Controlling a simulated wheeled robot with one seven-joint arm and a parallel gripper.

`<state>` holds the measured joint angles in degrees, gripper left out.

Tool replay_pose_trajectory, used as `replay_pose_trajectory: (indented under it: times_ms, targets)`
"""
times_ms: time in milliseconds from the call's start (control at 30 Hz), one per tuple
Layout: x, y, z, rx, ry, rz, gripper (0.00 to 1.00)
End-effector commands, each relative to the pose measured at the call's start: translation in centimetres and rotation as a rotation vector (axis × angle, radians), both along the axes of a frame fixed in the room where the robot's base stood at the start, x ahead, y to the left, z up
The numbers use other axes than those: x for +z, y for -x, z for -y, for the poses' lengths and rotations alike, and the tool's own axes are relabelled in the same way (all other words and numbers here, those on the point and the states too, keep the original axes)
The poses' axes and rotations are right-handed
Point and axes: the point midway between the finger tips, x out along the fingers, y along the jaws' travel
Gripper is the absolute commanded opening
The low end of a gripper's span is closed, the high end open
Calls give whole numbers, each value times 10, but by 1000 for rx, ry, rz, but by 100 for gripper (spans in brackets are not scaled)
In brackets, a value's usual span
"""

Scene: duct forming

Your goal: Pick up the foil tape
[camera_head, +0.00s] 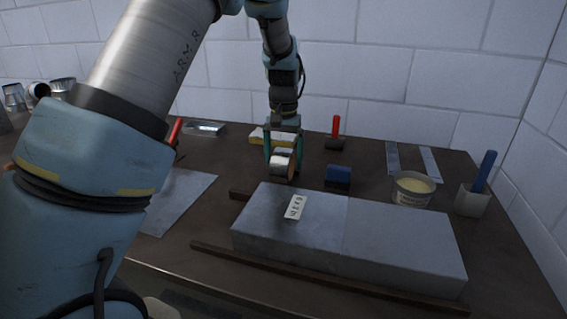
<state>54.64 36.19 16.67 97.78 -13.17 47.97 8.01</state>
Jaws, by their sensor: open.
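The foil tape (283,162) is a silver roll with a brown core side, near the middle of the brown table, behind the grey duct block. My gripper (283,160) points down over it from the back. Its two greenish fingers are open, one on each side of the roll. The fingers look level with the roll, but I cannot tell whether they touch it.
The long grey duct block (400,245) lies in front between dark rails. A blue block (339,176), a cream tub (412,188) and a grey cup (472,201) stand at right. A red-handled tool (336,127) stands behind. A metal sheet (180,198) lies at left.

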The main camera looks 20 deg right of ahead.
Motion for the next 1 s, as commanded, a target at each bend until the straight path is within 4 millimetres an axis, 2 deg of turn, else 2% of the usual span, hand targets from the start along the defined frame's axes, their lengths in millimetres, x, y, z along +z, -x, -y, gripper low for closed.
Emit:
replay_pose_trajectory:
  times_ms: [133, 367, 1000]
  targets:
    - [-11, 0, -1, 1, -1, 0, 95]
    - [-12, 0, -1, 1, 0, 0, 94]
    - [-12, 0, -1, 1, -1, 1, 22]
